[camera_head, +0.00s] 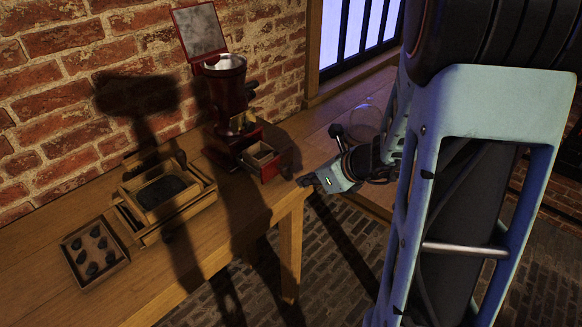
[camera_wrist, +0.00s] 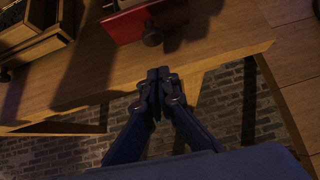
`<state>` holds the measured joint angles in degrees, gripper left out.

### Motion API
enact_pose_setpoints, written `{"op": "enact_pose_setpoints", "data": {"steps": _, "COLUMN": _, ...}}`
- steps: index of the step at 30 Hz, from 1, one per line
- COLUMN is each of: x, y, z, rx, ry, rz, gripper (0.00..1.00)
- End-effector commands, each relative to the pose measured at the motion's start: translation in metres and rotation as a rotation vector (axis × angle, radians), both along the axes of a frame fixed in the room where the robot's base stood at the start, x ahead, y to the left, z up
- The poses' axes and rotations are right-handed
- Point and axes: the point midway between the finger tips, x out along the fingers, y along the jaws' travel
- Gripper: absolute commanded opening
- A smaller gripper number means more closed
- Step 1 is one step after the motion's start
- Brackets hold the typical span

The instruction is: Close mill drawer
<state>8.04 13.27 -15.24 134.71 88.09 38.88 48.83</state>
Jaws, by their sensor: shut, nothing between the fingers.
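The red mill (camera_head: 228,100) stands upright on the wooden table against the brick wall, its lid raised. Its drawer (camera_head: 263,159) is pulled out toward the table's right end, with the open top showing. My gripper (camera_head: 303,181) is near the table's corner, to the right of the drawer.
A wooden box with dark contents (camera_head: 163,190) and a small tray of dark lumps (camera_head: 94,252) stand left on the table (camera_head: 215,270). A wooden surface (camera_head: 345,115) lies by the window. The table's edge is close beneath my gripper.

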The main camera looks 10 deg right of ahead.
Motion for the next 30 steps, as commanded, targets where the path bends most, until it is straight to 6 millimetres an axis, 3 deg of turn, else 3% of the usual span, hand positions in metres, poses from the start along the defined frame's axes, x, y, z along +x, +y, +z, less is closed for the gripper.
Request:
{"op": "enact_pose_setpoints", "data": {"steps": 7, "x": 0.027, "y": 0.018, "z": 0.003, "rx": -0.001, "ry": -0.002, "rz": 0.003, "gripper": 0.00}}
{"op": "enact_pose_setpoints", "data": {"steps": 23, "x": 0.037, "y": 0.024, "z": 0.002, "rx": -0.001, "ry": -0.002, "rz": 0.003, "gripper": 0.00}}
{"op": "enact_pose_setpoints", "data": {"steps": 30, "x": 0.084, "y": 0.059, "z": 0.002, "rx": -0.002, "ry": -0.001, "rz": 0.006, "gripper": 0.00}}
